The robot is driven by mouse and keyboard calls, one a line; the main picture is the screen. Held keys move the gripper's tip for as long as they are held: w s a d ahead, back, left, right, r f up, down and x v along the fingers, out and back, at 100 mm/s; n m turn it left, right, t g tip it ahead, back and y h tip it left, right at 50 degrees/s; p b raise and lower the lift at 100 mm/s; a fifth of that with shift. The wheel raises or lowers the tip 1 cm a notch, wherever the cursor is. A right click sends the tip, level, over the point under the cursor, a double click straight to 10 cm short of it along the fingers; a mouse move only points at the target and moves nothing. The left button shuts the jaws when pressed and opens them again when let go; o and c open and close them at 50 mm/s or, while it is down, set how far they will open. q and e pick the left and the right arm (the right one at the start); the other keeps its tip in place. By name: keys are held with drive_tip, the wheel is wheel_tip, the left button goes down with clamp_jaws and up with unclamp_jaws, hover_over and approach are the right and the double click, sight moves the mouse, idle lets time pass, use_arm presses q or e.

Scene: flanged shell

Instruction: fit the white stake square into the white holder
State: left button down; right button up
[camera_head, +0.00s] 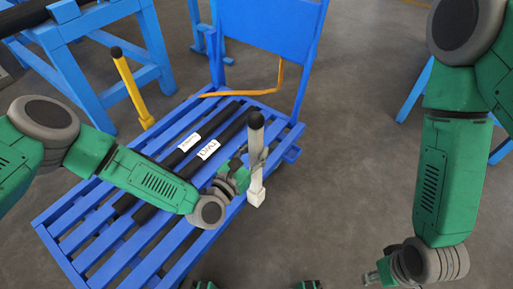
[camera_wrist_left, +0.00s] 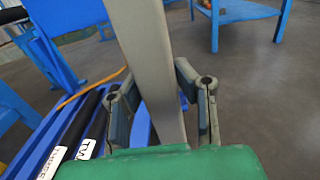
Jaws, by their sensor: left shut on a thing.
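The white stake (camera_head: 256,152), with a black round top, stands roughly upright in the head view. My left gripper (camera_head: 248,165) is shut around its middle. In the left wrist view the stake (camera_wrist_left: 152,62) runs between the fingers of the left gripper (camera_wrist_left: 165,105) and leans slightly. A wider white block, apparently the white holder (camera_head: 256,197), shows at the stake's lower end by the cart's right edge. The stake's end lines up with it, but I cannot tell whether it is inside. My right gripper (camera_head: 372,278) hangs low at the right, away from the stake, its jaws unclear.
The blue slatted cart (camera_head: 172,262) carries two dark bars (camera_head: 226,135) with white labels. A yellow stake (camera_head: 132,86) stands at its left edge.

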use_arm(q)
drive_tip(key=shift+f, duration=0.45)
drive_tip(key=c, duration=1.2)
unclamp_jaws()
drive_tip(key=shift+f, duration=0.1)
drive_tip(key=shift+s+a, duration=0.1)
drive_tip(key=v, duration=1.1)
drive_tip(key=shift+s+a, duration=0.25)
